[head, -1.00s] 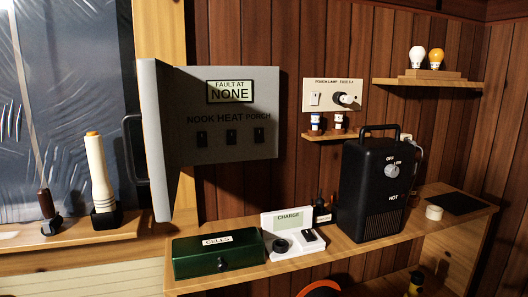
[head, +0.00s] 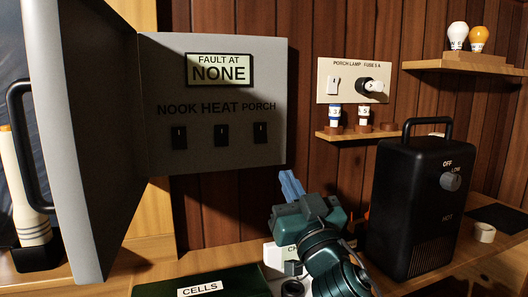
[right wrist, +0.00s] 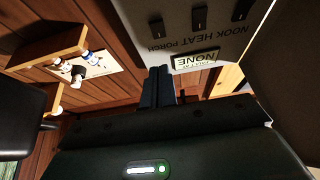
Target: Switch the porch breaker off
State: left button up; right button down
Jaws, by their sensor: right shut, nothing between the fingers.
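The grey breaker panel (head: 215,75) hangs on the wall with its door (head: 90,120) swung open to the left. Its display (head: 220,70) reads "FAULT AT NONE". Three black switches sit under the labels NOOK, HEAT and PORCH; the porch breaker (head: 260,133) is the rightmost. In the right wrist view the porch breaker (right wrist: 158,28) shows near the top, beyond my fingers. My right gripper (head: 291,184) is shut and empty, below and right of the porch breaker, apart from the panel. It also shows in the right wrist view (right wrist: 158,75). My left gripper is not in view.
A black heater (head: 415,205) stands on the shelf to the right. A green box (head: 150,287) marked CELLS is at the front. A porch lamp fuse plate (head: 340,70) is on the wall, above a small shelf (head: 350,135). The open door blocks the left side.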

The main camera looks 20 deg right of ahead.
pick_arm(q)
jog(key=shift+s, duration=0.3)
pick_arm(e)
jog(key=shift+s, duration=0.15)
jog(key=p, duration=0.2)
send_near(261, 139)
notch_tip(261, 139, up, 4)
jog(key=w, duration=0.4)
jog(key=shift+f, duration=0.35)
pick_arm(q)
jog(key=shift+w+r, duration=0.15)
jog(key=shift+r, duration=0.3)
pick_arm(e)
jog(key=shift+w+a+f, duration=0.1)
jog(key=shift+w+f, duration=0.1)
jog(key=shift+w, duration=0.35)
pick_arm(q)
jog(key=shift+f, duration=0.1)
